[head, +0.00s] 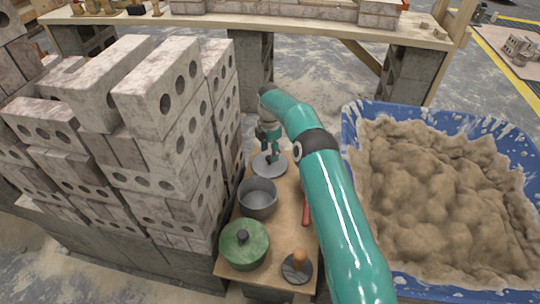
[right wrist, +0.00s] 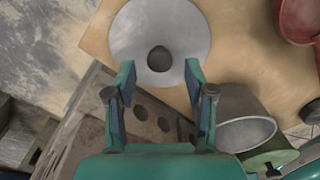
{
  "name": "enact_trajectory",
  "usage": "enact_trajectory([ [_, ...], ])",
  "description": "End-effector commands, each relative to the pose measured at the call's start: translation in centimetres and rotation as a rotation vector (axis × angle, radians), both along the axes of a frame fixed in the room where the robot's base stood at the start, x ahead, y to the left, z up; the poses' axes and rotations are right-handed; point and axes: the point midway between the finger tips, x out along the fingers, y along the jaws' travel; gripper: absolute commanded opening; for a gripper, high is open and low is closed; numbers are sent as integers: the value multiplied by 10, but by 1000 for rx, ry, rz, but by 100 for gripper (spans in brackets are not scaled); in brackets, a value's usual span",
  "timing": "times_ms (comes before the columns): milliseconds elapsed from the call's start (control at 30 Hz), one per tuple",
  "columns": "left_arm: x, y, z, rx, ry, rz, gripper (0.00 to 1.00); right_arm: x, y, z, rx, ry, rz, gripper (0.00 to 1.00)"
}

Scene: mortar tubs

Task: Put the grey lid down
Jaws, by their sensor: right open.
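The grey lid (head: 266,171) is a round disc lying flat on the wooden board, behind the open grey pot (head: 258,199). In the right wrist view the lid (right wrist: 180,30) shows its dark round knob (right wrist: 159,59). My right gripper (head: 268,150) is above the lid. In the right wrist view its two fingers (right wrist: 159,74) stand wide apart, on either side of the knob's line, and nothing is clamped between them. The grey pot also shows in the right wrist view (right wrist: 243,118). My left gripper is not in view.
A green lidded pot (head: 243,246) and a dark lid with an orange knob (head: 297,267) stand on the board's (head: 283,226) near end. A red item (head: 306,213) is mostly hidden by my right arm. Stacked bricks (head: 160,100) rise at left; a blue mortar tub (head: 349,130) is at right.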

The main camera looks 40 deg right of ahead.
Motion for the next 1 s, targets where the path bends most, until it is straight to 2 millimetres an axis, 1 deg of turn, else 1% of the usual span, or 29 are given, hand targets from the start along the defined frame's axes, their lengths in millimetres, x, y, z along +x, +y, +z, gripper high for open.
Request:
enact_trajectory([
  [33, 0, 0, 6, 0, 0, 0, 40, 1, 0, 15, -1, -4, 0, 54],
  [200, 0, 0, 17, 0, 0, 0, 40, 1, 0, 50, -1, -3, 1, 54],
  [300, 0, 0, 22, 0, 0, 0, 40, 1, 0, 66, -1, -3, 1, 54],
  [400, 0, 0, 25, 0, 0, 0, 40, 1, 0, 77, 0, -2, 0, 54],
  [567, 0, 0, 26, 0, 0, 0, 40, 1, 0, 84, 0, -1, 0, 54],
  [1000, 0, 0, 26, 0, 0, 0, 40, 1, 0, 83, 0, -1, 0, 54],
])
